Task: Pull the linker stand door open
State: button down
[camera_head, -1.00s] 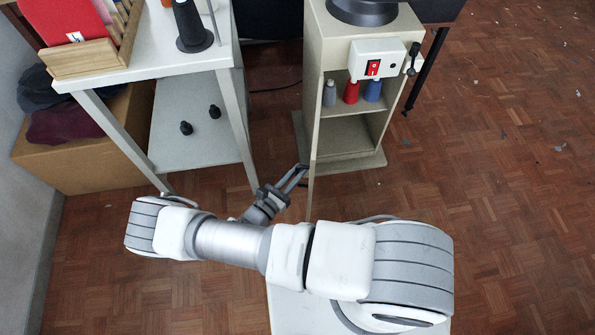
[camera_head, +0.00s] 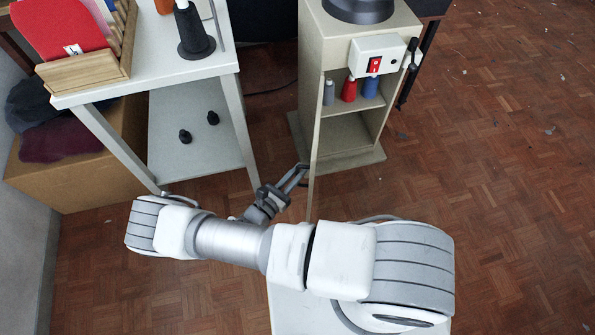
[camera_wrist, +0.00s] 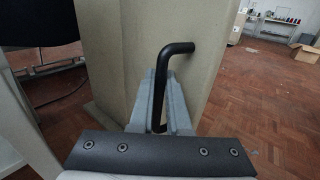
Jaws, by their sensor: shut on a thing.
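The linker stand (camera_head: 310,45) is a beige cabinet at the top middle of the head view. Its door (camera_head: 313,150) stands swung out towards me, seen nearly edge-on, and the shelves inside show. In the wrist view the door's beige face (camera_wrist: 135,45) fills the middle. A black bent bar handle (camera_wrist: 178,48) sticks out from it. My gripper (camera_head: 302,170) is at the left side of the door, shut on the handle. In the wrist view its grey fingers (camera_wrist: 160,98) lie on both sides of the bar's lower part.
Small spools (camera_head: 349,90) stand on the upper shelf, below a control box with a red switch (camera_head: 375,64). A white table (camera_head: 190,72) with a lower shelf stands left of the stand. A cardboard box (camera_head: 85,175) is by the left wall. The parquet floor (camera_head: 500,200) at right is mostly clear.

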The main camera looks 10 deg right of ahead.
jog(key=c, duration=1.2)
grip_release()
jog(key=shift+o, duration=0.2)
jog(key=p+v, duration=0.2)
jog(key=v, duration=1.5)
jog(key=shift+s, duration=0.25)
jog(key=shift+a+r, duration=0.1)
